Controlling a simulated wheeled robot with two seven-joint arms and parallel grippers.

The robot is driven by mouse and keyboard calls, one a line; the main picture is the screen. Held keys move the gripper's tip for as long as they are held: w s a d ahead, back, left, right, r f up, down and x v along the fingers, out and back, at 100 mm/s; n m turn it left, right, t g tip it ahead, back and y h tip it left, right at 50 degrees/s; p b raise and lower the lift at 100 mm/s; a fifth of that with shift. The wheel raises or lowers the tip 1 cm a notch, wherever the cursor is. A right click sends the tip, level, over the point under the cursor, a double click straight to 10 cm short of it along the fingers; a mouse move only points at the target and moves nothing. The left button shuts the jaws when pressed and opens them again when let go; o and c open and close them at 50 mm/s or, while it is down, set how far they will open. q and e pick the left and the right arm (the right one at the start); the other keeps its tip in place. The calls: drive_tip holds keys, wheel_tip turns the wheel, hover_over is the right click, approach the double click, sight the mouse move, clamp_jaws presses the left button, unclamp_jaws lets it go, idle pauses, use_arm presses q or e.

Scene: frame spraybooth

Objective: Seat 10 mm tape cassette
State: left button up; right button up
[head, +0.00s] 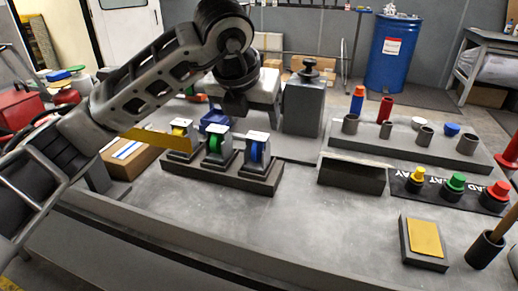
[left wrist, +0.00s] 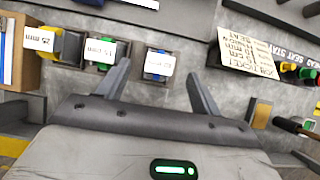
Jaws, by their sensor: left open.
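Three tape cassettes stand in a row in a dark rack (head: 225,177): a yellow one (head: 180,130), a green one (head: 215,145) and a blue one (head: 257,153). In the left wrist view the yellow (left wrist: 58,45), green (left wrist: 103,50) and blue (left wrist: 157,64) cassettes carry white labels. The yellow one's label ends in "mm"; the blue one's is too blurred to read surely. My left gripper (head: 235,106) is above and behind the rack. In the left wrist view its fingers (left wrist: 159,70) are apart and empty, with the blue cassette showing beyond and between them. My right gripper is not in view.
A grey block (head: 352,176) with a lettered card (left wrist: 247,52) stands right of the rack. A yellow pad (head: 425,238) lies front right. The front middle bench is clear.

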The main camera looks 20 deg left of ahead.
sight(257, 136)
use_arm(q)
drive_tip(key=x, duration=0.3)
drive_tip(key=shift+d, duration=0.1)
drive_tip(key=x, duration=0.2)
drive_tip(key=p+x, duration=0.1)
drive_tip(key=x, duration=0.1)
drive_tip(key=shift+s+f, duration=0.3)
drive_tip(key=shift+s, duration=0.05)
drive_tip(key=shift+w+f, duration=0.3)
drive_tip(key=shift+f, duration=0.2)
drive_tip(key=c, duration=1.1)
